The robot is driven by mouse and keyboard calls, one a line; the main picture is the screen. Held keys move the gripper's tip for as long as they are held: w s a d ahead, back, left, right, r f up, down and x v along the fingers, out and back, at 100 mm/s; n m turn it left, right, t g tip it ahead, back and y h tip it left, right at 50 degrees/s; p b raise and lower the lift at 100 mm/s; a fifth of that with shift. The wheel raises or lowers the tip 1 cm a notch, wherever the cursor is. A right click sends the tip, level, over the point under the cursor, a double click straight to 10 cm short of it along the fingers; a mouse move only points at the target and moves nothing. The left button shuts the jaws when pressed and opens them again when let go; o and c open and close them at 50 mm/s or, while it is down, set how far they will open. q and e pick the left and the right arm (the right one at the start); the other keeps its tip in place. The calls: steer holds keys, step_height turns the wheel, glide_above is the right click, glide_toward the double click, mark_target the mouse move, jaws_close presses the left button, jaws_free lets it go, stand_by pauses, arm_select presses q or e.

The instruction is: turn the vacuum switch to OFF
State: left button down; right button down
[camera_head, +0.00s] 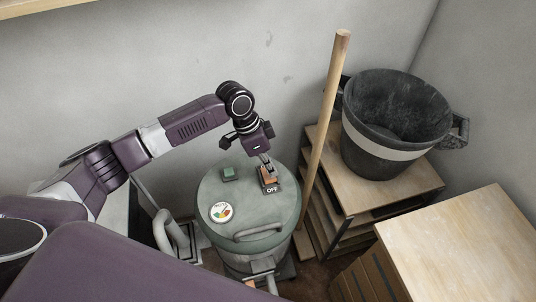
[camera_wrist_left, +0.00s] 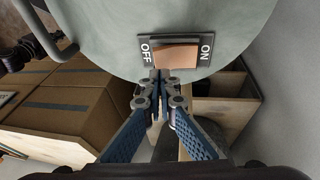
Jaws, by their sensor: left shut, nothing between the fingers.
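The vacuum (camera_head: 245,190) is a grey-green drum with a round lid. Its switch (camera_head: 269,181) is an orange rocker in a dark frame on the lid's right part, with an OFF label facing the near side. In the left wrist view the rocker (camera_wrist_left: 178,55) lies between OFF on the left and ON on the right. I cannot tell which side is pressed. My left gripper (camera_head: 266,164) is shut and empty, its fingertips at the switch. In the wrist view its tips (camera_wrist_left: 160,76) are beside the frame's lower edge, nearer OFF; contact is unclear. My right gripper is not in view.
The lid also carries a round gauge (camera_head: 221,212), a small green block (camera_head: 228,174) and a handle (camera_head: 258,233). A wooden pole (camera_head: 322,130) stands right of the vacuum. A black bucket (camera_head: 385,155) sits on a wooden crate (camera_head: 405,193). Another wooden box (camera_head: 465,245) is nearer.

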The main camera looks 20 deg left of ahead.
arm_select(q)
steer(key=shift+s+d+f, duration=0.1)
steer(key=shift+s+f, duration=0.05)
steer(key=shift+f, duration=0.25)
steer(key=shift+s+p, duration=0.1)
steer(key=shift+p, duration=0.3)
steer(key=shift+s+d+t+y+p, duration=0.25)
steer(key=shift+t+p, duration=0.25)
steer(key=shift+p, duration=0.3)
steer(key=shift+s+d+f+m+t+y+p, duration=0.15)
steer(key=shift+t+y+p, duration=0.15)
steer(key=shift+p, duration=0.35)
steer(key=shift+s+m+t+y+p, duration=0.15)
steer(key=shift+t+y+p, duration=0.15)
steer(key=shift+p, duration=0.3)
steer(key=shift+f+p, duration=0.15)
steer(key=shift+p, duration=0.55)
steer(key=shift+s+d+f+p, duration=0.3)
steer(key=shift+f+p, duration=0.15)
steer(key=shift+p, duration=0.3)
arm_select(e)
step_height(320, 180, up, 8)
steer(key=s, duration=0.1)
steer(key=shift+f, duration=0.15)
arm_select(q)
steer(key=shift+f, duration=0.1)
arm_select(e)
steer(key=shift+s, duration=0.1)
arm_select(q)
steer(key=shift+w+a, duration=0.1)
